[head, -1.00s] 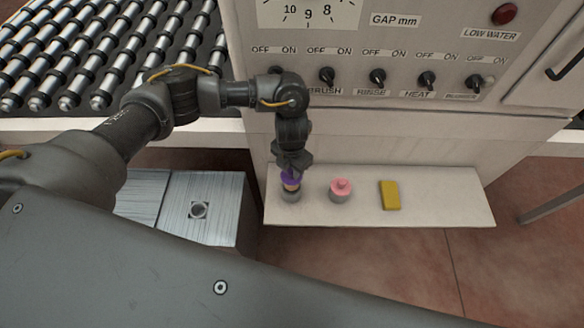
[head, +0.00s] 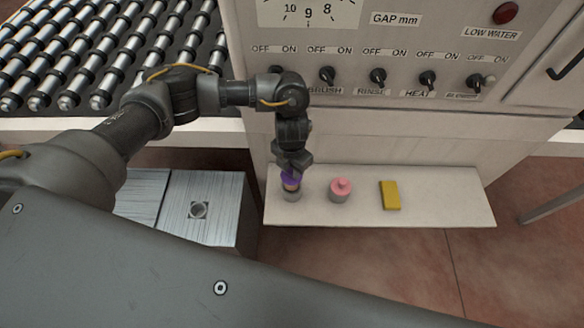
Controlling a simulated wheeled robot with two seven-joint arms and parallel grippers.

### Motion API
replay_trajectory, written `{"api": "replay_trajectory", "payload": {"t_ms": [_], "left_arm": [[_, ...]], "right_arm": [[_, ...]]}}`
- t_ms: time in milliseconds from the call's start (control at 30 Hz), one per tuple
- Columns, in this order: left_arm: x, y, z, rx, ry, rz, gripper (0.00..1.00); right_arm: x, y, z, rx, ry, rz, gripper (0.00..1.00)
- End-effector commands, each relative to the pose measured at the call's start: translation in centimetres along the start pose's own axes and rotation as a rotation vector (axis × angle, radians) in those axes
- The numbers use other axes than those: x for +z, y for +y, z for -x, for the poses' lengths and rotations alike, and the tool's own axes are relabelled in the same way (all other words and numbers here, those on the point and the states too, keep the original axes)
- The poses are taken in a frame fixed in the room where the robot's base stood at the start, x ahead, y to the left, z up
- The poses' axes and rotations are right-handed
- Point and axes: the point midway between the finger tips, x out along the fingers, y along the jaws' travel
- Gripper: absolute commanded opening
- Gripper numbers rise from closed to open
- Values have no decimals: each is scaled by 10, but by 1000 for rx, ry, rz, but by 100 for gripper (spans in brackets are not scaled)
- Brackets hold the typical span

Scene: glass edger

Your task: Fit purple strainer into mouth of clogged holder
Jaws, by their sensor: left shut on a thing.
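The purple strainer (head: 290,177) is at the left end of the pale shelf, with a tan band below its purple top. My left gripper (head: 291,168) points down and is shut on its top. The strainer's lower end meets a short grey round cup (head: 291,196); I cannot tell how deep it sits in it. A metal box (head: 220,190) to the left has a round opening (head: 198,210) in a dark square on its top. No label shows which of these is the clogged holder. My right gripper is not in view.
On the pale shelf (head: 440,205) stand a pink-topped grey piece (head: 341,190) and a yellow block (head: 390,195), right of the strainer. A panel with several knobs (head: 377,76) rises behind. A roller conveyor (head: 100,50) is at back left. The shelf's right end is clear.

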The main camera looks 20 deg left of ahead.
Motion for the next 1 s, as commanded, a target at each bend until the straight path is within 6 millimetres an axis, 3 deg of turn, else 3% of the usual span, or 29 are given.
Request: {"api": "replay_trajectory", "payload": {"t_ms": [1000], "left_arm": [[0, 0, -9, 0, 0, 0, 0]], "right_arm": [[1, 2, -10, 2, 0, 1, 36]]}}
